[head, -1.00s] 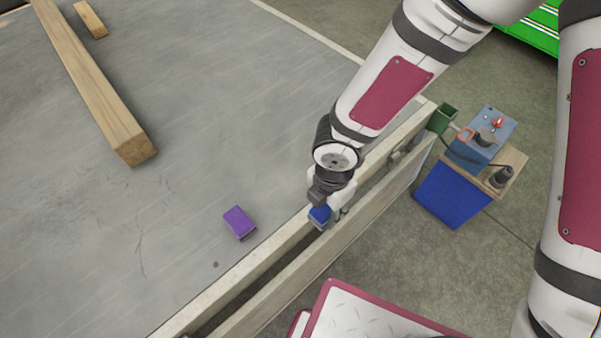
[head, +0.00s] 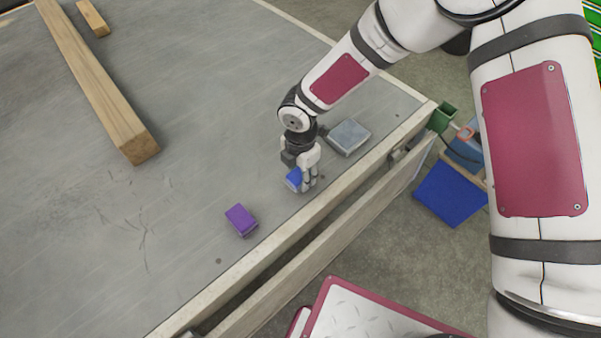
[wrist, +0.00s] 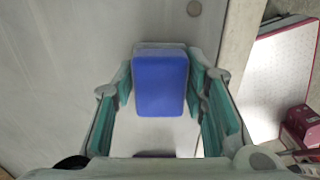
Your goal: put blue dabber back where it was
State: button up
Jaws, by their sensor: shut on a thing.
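The blue dabber (head: 293,179) is a small block with a blue top and a greyish lower layer. In the wrist view the dabber (wrist: 161,84) sits between the two teal finger pads. My gripper (head: 303,182) is shut on it over the grey trailer bed, just inside the near side rail. I cannot tell whether the dabber touches the bed. Part of it is hidden by the fingers in the head view.
A purple block (head: 241,220) lies on the bed to the left and nearer. A grey block (head: 348,137) lies behind right of my gripper. A long wooden beam (head: 95,80) and a short wood piece (head: 92,18) lie at far left. The side rail (head: 262,257) edges the bed.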

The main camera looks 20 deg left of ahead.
aim_at(300, 173)
jog(key=o, duration=1)
jog(key=shift+f, duration=0.15)
jog(key=shift+o, duration=0.2)
notch_tip(300, 173, up, 12)
